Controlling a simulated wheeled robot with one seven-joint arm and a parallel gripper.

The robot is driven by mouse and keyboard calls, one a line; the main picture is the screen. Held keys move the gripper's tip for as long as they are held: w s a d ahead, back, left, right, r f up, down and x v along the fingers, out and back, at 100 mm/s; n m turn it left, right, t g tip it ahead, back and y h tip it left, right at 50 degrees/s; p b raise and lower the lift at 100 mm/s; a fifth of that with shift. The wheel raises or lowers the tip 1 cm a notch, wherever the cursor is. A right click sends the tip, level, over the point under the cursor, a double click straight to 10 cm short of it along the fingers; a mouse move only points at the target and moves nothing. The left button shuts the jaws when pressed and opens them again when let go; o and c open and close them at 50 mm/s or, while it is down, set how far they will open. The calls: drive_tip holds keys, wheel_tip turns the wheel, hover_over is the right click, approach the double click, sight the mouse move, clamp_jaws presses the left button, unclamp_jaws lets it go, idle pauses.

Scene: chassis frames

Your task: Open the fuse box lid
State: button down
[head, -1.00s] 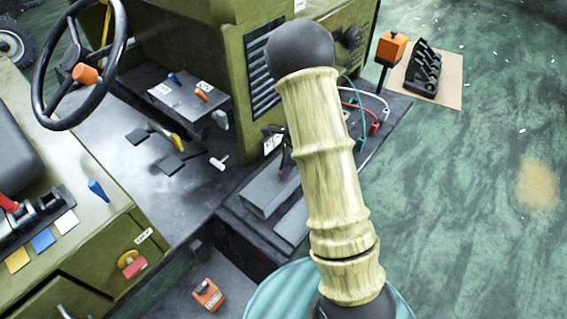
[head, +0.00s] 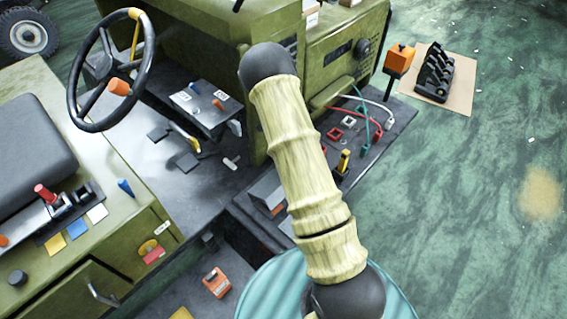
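My arm (head: 300,160) crosses the middle of the head view and hides part of the black platform (head: 400,118) behind it. My gripper is not visible; the arm hides it or it is out of the picture. A grey box (head: 267,187) sits on the platform just left of my arm, partly covered by it, with a small orange patch near its lower edge. It may be the fuse box, but I cannot tell, nor whether a lid is open or shut. Right of my arm, small red square parts (head: 335,133) and a yellow upright part (head: 344,162) stand on the platform.
An olive vehicle body (head: 345,55) stands behind the platform, with coloured cables (head: 372,112) beside it. A steering wheel (head: 110,70) and seat (head: 35,155) are left. An orange-topped post (head: 399,60) stands right. The green floor (head: 480,220) at right is mostly clear.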

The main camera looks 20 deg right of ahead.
drive_tip(key=shift+w+a+r, duration=0.1)
drive_tip(key=shift+w+a, duration=0.1)
drive_tip(key=shift+w, duration=0.1)
drive_tip(key=c, duration=1.1)
unclamp_jaws()
drive_tip(key=shift+w, duration=0.1)
drive_tip(key=shift+d, duration=0.1)
drive_tip(key=shift+r, duration=0.35)
wheel_tip(320, 180, up, 9)
drive_tip(key=b, duration=0.2)
drive_tip(key=shift+b, duration=0.3)
drive_tip(key=shift+r, duration=0.1)
